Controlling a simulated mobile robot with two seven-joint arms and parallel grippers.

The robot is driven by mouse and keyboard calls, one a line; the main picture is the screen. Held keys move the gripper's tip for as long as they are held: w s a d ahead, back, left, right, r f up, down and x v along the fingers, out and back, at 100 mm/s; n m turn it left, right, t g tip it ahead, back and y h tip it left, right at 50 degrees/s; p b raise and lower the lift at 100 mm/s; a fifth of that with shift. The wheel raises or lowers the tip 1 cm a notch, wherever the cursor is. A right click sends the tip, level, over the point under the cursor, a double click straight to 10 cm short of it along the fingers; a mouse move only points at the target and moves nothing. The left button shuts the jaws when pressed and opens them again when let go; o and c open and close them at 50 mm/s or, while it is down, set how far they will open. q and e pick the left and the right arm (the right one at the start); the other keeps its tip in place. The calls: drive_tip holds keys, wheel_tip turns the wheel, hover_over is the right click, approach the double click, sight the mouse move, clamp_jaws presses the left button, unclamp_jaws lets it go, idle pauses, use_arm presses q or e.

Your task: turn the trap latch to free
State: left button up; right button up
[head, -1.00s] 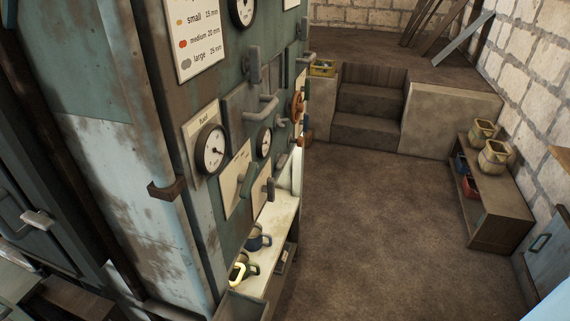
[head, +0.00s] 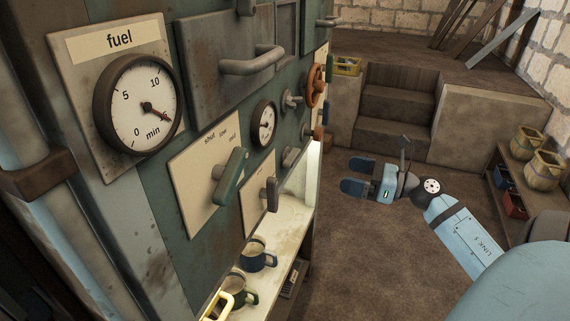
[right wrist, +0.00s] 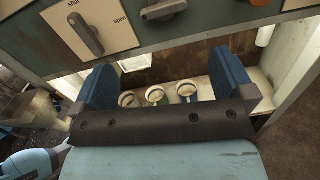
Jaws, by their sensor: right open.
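I cannot tell which handle is the trap latch. In the head view a green lever (head: 229,177) sits on a plate marked shut, low, mid, and a smaller grey lever (head: 270,193) sits on a plate to its right. In the right wrist view a dark lever (right wrist: 86,34) sits on a plate marked shut and open, with another grey handle (right wrist: 163,9) to its right. My right gripper (head: 355,176) is open and empty, apart from the panel on its right side. Its blue fingers (right wrist: 163,84) frame mugs behind them. My left gripper is not in view.
The panel also carries a fuel gauge (head: 138,105), a bar handle (head: 253,62) and an orange handwheel (head: 316,86). Mugs (head: 258,255) stand on the lit shelf below.

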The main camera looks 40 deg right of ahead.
sight(296, 159)
drive_tip(key=shift+n+g, duration=0.3)
drive_tip(key=shift+n, duration=0.4)
drive_tip(key=x, duration=0.4)
drive_tip(key=p+x, duration=0.1)
drive_tip(key=x, duration=0.4)
drive_tip(key=p+x, duration=0.1)
drive_tip(key=x, duration=0.3)
drive_tip(key=shift+w+d+r, duration=0.15)
drive_tip(key=shift+w+r, duration=0.1)
drive_tip(key=shift+w, duration=0.3)
drive_tip(key=c, duration=0.7)
